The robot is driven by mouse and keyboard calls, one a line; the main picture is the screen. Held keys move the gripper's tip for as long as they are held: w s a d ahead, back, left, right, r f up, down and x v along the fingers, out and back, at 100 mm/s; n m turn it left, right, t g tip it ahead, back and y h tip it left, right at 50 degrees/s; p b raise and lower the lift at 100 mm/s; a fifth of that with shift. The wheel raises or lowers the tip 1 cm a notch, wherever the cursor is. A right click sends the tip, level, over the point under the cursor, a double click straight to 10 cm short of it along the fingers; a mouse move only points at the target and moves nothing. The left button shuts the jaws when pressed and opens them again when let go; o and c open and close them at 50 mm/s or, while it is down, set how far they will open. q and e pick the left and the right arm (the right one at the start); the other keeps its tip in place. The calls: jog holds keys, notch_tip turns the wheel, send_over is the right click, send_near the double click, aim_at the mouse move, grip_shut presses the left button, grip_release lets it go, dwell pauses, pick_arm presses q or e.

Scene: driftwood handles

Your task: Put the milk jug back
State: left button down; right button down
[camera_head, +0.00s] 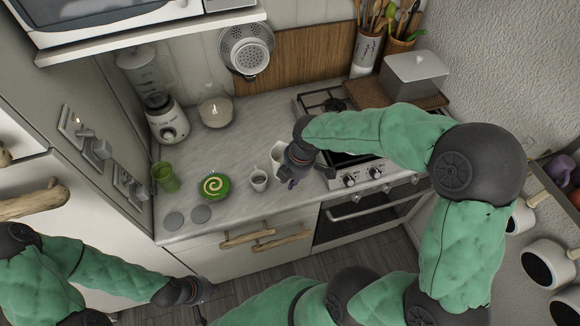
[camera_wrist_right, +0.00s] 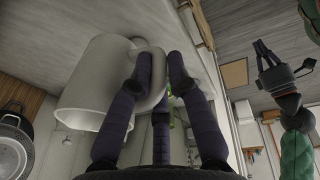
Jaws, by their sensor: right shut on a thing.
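The white milk jug (camera_head: 277,153) is at the middle of the grey counter in the head view, partly hidden behind my right gripper (camera_head: 292,172). In the right wrist view the jug (camera_wrist_right: 92,85) fills the left side, with its handle (camera_wrist_right: 152,75) between my dark fingers. My right gripper is shut on this handle. I cannot tell whether the jug's base touches the counter. My left gripper (camera_head: 203,293) is low over the floor in front of the cabinets, away from the jug. It also shows in the right wrist view (camera_wrist_right: 282,62), with its fingers apart and empty.
A small cup (camera_head: 259,180) stands just left of the jug. A green plate with a spiral cake (camera_head: 214,185), a green glass (camera_head: 166,177), two grey discs and a blender (camera_head: 164,115) are further left. The stove (camera_head: 345,165) is right.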

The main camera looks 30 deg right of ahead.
jog(key=w+d+f, duration=0.1)
jog(key=w+d, duration=0.1)
jog(key=w, duration=0.1)
jog(key=w+d+f, duration=0.1)
jog(key=shift+w+d+f, duration=0.2)
jog(key=shift+w+f, duration=0.15)
jog(key=shift+w, duration=0.05)
jog(key=w+d+f, duration=0.1)
jog(key=f, duration=0.2)
jog(key=w+d+f, duration=0.1)
jog(key=f, duration=0.2)
jog(key=w+d+f+b, duration=0.1)
jog(key=w+f, duration=0.1)
jog(key=shift+f, duration=0.4)
jog(key=shift+s, duration=0.1)
jog(key=c, duration=1.2)
grip_release()
